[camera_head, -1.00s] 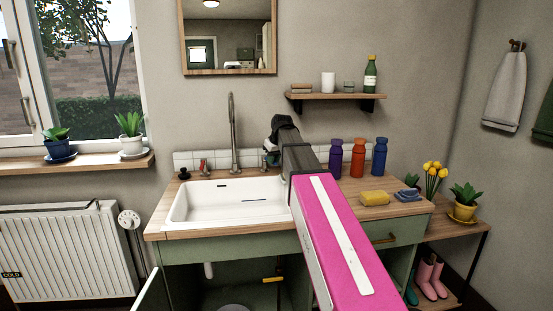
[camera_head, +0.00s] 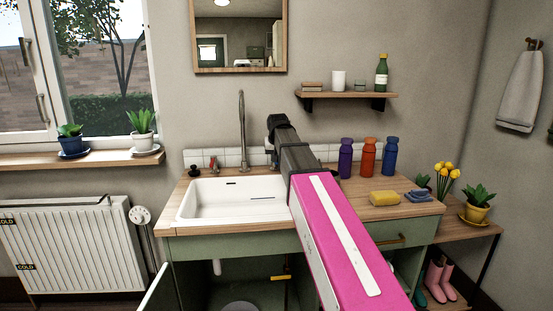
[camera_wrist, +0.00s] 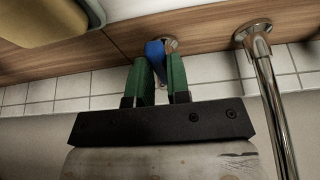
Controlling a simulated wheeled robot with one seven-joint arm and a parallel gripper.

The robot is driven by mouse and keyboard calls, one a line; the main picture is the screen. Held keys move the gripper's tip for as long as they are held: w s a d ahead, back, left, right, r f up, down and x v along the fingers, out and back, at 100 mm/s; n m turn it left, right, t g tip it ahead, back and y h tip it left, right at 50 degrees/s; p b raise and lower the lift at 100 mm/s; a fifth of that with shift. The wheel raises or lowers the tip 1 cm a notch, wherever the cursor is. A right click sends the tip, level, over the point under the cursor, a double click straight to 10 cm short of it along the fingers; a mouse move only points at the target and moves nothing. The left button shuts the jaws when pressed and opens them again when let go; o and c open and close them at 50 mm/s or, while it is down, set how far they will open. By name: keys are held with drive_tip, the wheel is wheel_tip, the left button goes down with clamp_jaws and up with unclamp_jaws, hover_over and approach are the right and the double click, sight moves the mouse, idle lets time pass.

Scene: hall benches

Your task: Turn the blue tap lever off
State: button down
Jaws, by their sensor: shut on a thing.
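The blue tap lever (camera_wrist: 155,52) shows in the wrist view, standing at its round metal base on the wooden worktop, near the white tiles. My gripper (camera_wrist: 155,70) has its two green fingers on either side of the lever, shut on it. In the head view my pink and dark arm covers the blue lever and the fingers. The red tap lever (camera_head: 212,166) stands to the left of the tall metal spout (camera_head: 242,132), behind the white sink (camera_head: 190,205). The spout's lower part also shows at the right of the wrist view (camera_wrist: 270,85).
Purple (camera_head: 346,158), orange (camera_head: 368,157) and blue (camera_head: 390,156) bottles stand right of my arm. A shelf (camera_head: 345,95) hangs above. A cabinet door stands open below.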

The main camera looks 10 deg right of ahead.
drive_tip(key=c, duration=1.1)
unclamp_jaws()
drive_tip(key=v, duration=1.1)
drive_tip(key=shift+a, duration=0.1)
drive_tip(key=shift+f, duration=0.1)
